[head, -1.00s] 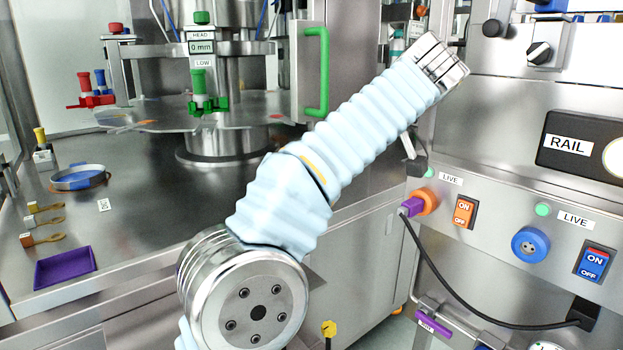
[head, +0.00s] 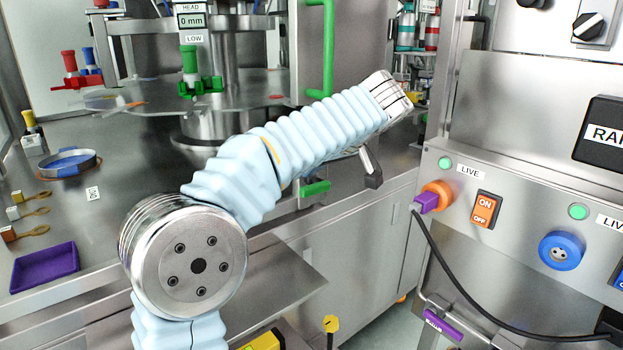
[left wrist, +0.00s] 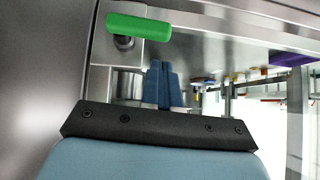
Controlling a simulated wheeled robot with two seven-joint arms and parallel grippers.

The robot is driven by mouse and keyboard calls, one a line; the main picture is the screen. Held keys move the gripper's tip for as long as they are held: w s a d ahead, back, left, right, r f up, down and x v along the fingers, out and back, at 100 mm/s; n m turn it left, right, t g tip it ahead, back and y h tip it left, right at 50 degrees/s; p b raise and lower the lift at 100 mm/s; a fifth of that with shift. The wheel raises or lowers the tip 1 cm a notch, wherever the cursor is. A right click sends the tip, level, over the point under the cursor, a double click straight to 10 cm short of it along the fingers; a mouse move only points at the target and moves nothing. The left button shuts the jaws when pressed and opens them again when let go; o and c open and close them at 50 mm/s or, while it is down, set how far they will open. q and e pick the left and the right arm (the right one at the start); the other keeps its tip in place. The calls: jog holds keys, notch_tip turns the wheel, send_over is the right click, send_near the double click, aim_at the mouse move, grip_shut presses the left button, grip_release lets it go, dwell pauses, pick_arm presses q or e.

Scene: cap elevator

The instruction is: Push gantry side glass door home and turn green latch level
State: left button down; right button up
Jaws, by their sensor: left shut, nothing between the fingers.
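The green latch (head: 314,188) is on the front edge of the steel machine, just below my left forearm, and looks about level. It also shows at the top of the left wrist view (left wrist: 138,27), nearly level with a slight tilt. The tall green handle (head: 327,60) stands on the edge of the grey door panel (head: 350,60). Whether this door is fully home, I cannot tell. My left gripper (head: 373,181) is right of the latch, shut and empty, partly hidden behind its wrist. Its blue fingers (left wrist: 164,72) are together below and right of the latch, apart from it in the picture.
A control cabinet on the right carries an orange socket with a purple plug (head: 427,201), an orange switch (head: 485,209) and a blue socket (head: 561,250). A black cable hangs below. A purple tray (head: 45,284) is on the deck at left. Floor shows between machine and cabinet.

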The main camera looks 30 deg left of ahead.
aim_at(305, 190)
pick_arm(q)
jog(key=shift+s+f, duration=0.1)
jog(key=shift+f, duration=1.25)
jog(key=b, duration=0.1)
jog(key=f+b, duration=0.1)
jog(key=b, duration=0.1)
jog(key=shift+s+f+t, duration=0.2)
jog(key=shift+f+t, duration=0.1)
jog(key=shift+r, duration=0.1)
